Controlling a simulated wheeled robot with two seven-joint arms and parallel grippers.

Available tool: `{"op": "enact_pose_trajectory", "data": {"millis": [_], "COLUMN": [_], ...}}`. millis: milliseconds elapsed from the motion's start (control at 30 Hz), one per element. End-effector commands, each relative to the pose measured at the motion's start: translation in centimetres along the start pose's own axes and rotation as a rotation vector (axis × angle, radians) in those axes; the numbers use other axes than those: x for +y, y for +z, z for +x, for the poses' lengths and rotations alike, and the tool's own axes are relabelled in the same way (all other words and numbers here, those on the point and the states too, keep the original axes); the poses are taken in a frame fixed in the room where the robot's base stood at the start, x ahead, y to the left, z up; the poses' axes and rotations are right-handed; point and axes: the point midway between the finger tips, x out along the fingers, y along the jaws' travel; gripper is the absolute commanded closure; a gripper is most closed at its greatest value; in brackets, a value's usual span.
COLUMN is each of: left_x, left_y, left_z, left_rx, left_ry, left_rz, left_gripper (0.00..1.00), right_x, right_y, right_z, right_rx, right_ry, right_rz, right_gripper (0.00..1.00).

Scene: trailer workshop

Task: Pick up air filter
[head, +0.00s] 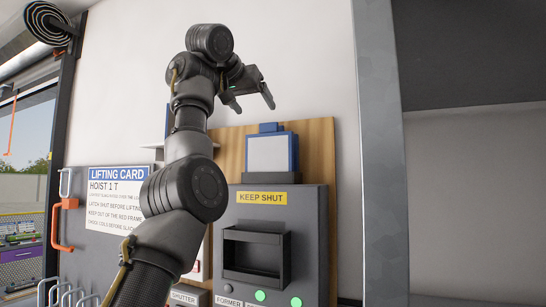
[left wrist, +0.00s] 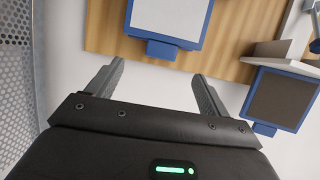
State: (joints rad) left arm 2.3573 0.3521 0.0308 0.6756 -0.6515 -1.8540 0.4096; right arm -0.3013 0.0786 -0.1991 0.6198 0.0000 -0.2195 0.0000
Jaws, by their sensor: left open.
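A blue-framed panel with a pale face and a blue tab, which looks like an air filter (head: 270,154), stands upright in a dark holder on the grey cabinet. It also shows at the top of the left wrist view (left wrist: 170,14), tab towards my fingers. A second blue-framed panel with a dark face (left wrist: 282,98) is at the right of that view; in the head view my arm mostly hides it. My left gripper (head: 252,100) is open and empty, above the pale panel and apart from it. Its fingers also show in the left wrist view (left wrist: 158,75). My right gripper is not in view.
A wooden backboard (head: 318,150) is behind the pale panel. The grey cabinet (head: 307,225) carries a KEEP SHUT label (head: 262,198) and a dark recessed tray. A grey metal post (head: 378,150) stands to the right. A lifting card (head: 118,200) is at left. The white wall above is clear.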

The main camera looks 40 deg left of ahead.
Motion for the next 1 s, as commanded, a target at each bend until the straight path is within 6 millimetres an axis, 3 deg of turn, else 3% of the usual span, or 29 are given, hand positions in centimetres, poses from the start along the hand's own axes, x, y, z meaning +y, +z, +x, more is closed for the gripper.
{"op": "enact_pose_trajectory", "data": {"millis": [100,233,467,600,733,1000], "left_x": [-0.2,-0.2,-0.1,0.0,0.1,0.1], "left_y": [-0.2,-0.2,-0.1,-0.7,-1.1,-0.6], "left_z": [1.9,3.6,4.5,5.7,7.5,9.7], "left_rx": [-0.003,-0.002,-0.001,-0.003,-0.003,0.0], "left_ry": [-0.004,-0.003,-0.001,0.0,0.0,0.002], "left_rz": [-0.001,-0.002,0.0,0.0,0.001,0.0], "left_gripper": [0.2,0.2,0.2,0.2,0.2,0.2], "right_x": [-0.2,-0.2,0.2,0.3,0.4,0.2], "right_y": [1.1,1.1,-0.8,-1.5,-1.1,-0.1], "right_z": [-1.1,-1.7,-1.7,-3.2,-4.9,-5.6], "right_rx": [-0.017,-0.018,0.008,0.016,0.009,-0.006], "right_ry": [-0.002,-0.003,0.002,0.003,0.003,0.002], "right_rz": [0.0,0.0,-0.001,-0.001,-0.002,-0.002], "right_gripper": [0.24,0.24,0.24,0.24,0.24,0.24]}}
